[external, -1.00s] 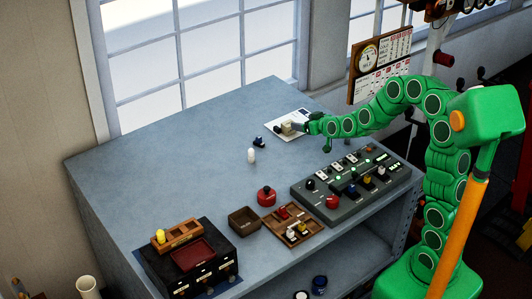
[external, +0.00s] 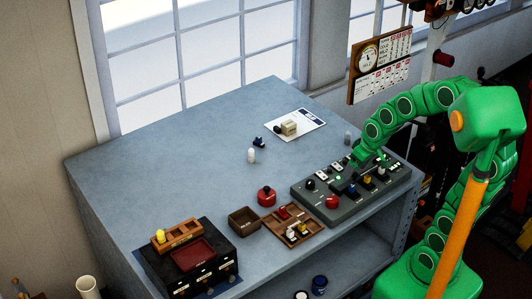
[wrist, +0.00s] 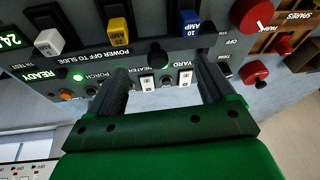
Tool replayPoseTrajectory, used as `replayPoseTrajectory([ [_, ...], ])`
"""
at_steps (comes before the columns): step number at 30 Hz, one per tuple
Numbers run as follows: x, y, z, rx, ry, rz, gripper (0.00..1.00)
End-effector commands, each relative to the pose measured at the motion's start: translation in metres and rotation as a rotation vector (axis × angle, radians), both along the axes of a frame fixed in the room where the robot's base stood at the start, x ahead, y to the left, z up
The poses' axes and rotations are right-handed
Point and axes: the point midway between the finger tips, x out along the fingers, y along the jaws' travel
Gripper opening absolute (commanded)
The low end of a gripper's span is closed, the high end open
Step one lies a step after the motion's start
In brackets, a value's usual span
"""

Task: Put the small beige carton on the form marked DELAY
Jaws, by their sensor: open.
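The small beige carton (external: 289,127) rests on a white form (external: 311,124) with a dark blue mark, at the back of the grey bench. A small dark item (external: 278,129) is at the carton's left; I cannot tell whether it touches it. The form's lettering is too small to read. My gripper (external: 358,158) is apart from the carton, to its right and nearer the front, over the far side of the control panel. In the wrist view my gripper (wrist: 162,82) has its fingers spread with nothing held between them; carton and form cannot be made out there.
The grey control panel (external: 350,191) with switches and lamps lies close under my gripper. A red button (external: 266,196), a wooden tray (external: 292,226) and a dark box (external: 244,220) stand left of it. A white peg (external: 251,156) and small blue item (external: 259,142) stand mid-bench.

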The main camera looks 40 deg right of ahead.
Motion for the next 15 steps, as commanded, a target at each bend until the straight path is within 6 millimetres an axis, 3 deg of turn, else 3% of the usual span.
replayPoseTrajectory([
  [9,-0.125,-0.018,0.013,-0.065,0.271,-0.051,0.83],
  [15,-0.189,-0.029,0.022,-0.104,0.406,-0.097,0.83],
])
